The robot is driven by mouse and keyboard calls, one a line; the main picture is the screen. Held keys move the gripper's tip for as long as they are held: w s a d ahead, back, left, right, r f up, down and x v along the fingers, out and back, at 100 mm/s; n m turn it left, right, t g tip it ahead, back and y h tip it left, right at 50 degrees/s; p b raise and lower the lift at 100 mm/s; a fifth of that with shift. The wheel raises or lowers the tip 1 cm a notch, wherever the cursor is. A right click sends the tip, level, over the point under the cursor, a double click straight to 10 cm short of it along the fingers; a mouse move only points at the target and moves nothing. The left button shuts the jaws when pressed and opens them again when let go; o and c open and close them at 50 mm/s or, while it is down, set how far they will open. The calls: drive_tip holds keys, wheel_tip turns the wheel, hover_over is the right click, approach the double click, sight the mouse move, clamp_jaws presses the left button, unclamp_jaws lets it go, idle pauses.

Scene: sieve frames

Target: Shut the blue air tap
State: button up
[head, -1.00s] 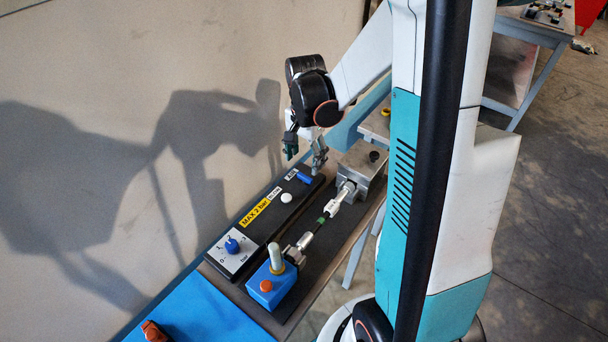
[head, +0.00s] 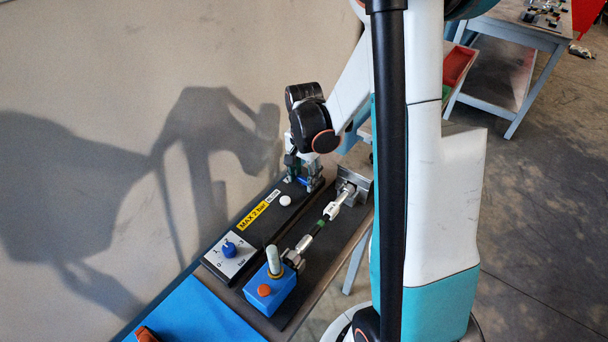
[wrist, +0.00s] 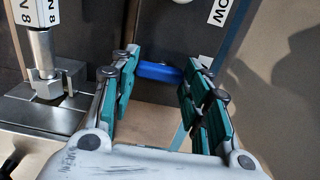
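The blue air tap is a small blue lever (head: 301,181) at the far end of the black panel (head: 262,226), mostly hidden by my gripper in the head view. In the wrist view the blue lever (wrist: 158,72) lies crosswise between the fingertips. My gripper (head: 304,177) is down at the tap. In the wrist view my gripper (wrist: 163,76) is open, with one green-padded finger near each end of the lever. The right end reaches close to the right finger; I cannot tell whether they touch.
On the panel are a white button (head: 285,201), a yellow "MAX 2 bar" label (head: 253,216) and a blue dial knob (head: 229,250). Beside it stand a blue box (head: 270,289) with an orange button and a metal rod assembly (head: 322,222). The wall is close on the left.

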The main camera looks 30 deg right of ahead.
drive_tip(key=shift+n, duration=0.3)
drive_tip(key=n+b, duration=0.1)
drive_tip(key=n, duration=0.2)
drive_tip(key=shift+n, duration=0.3)
drive_tip(key=n+b, duration=0.1)
drive_tip(key=n, duration=0.3)
drive_tip(key=shift+n, duration=0.3)
drive_tip(key=n, duration=0.4)
drive_tip(key=n+b, duration=0.1)
drive_tip(key=n, duration=0.4)
idle(0.4)
drive_tip(key=o, duration=1.1)
drive_tip(key=shift+c, duration=0.2)
